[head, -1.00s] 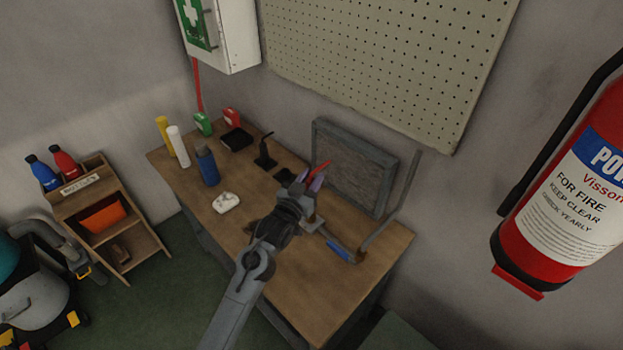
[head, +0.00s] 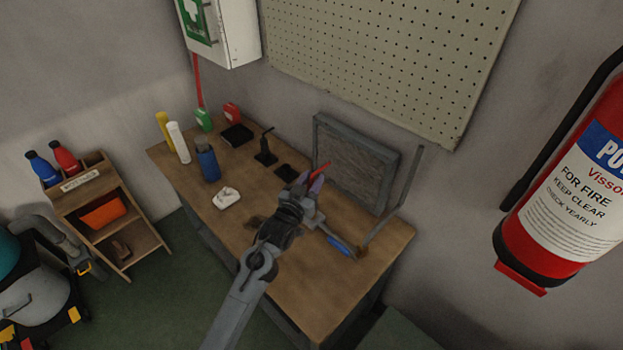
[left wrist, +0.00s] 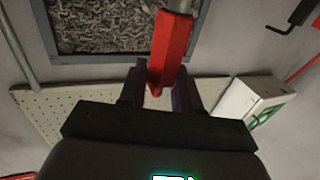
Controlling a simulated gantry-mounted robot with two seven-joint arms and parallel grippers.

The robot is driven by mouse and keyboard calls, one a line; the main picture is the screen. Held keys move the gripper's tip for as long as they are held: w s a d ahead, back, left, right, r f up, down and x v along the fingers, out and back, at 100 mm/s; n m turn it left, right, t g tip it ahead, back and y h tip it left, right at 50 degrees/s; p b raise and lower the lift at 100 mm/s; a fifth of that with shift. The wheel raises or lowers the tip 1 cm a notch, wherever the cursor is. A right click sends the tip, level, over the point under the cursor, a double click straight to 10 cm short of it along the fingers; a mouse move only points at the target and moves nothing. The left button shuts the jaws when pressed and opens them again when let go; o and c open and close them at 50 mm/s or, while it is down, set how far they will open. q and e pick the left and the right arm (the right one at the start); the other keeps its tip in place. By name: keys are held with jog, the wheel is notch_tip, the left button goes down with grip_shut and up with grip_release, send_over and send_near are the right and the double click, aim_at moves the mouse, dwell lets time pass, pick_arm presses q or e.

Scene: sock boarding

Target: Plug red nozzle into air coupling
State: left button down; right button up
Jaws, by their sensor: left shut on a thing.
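My left gripper (head: 312,184) is above the right half of the workbench, shut on the red nozzle (head: 321,167). In the left wrist view the red nozzle (left wrist: 171,50) sits between the two dark fingers (left wrist: 160,88), with a grey round piece (left wrist: 180,6) at its far end, cut by the top edge. I cannot tell whether that piece is part of the nozzle or something it meets. I cannot make out the air coupling in either view. My right gripper is not in view.
A grey framed panel (head: 352,165) stands behind the gripper. A blue-handled tool (head: 339,245) and a thin upright bar (head: 405,190) are to its right. A white object (head: 226,198) and several bottles stand on the bench's left. The bench's front right (head: 315,290) is clear.

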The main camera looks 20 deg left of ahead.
pick_arm(q)
jog(key=shift+f+b, duration=0.95)
jog(key=shift+f, duration=1.55)
jog(key=shift+b, duration=0.3)
jog(key=shift+f, duration=0.6)
jog(key=c, duration=0.7)
grip_release()
jog(key=shift+s, duration=0.1)
jog(key=s, duration=0.3)
jog(key=s+p, duration=0.1)
jog(key=s, duration=0.3)
jog(key=s+a, duration=0.1)
jog(key=s, duration=0.2)
jog(key=shift+s+p, duration=0.3)
jog(key=shift+p, duration=0.1)
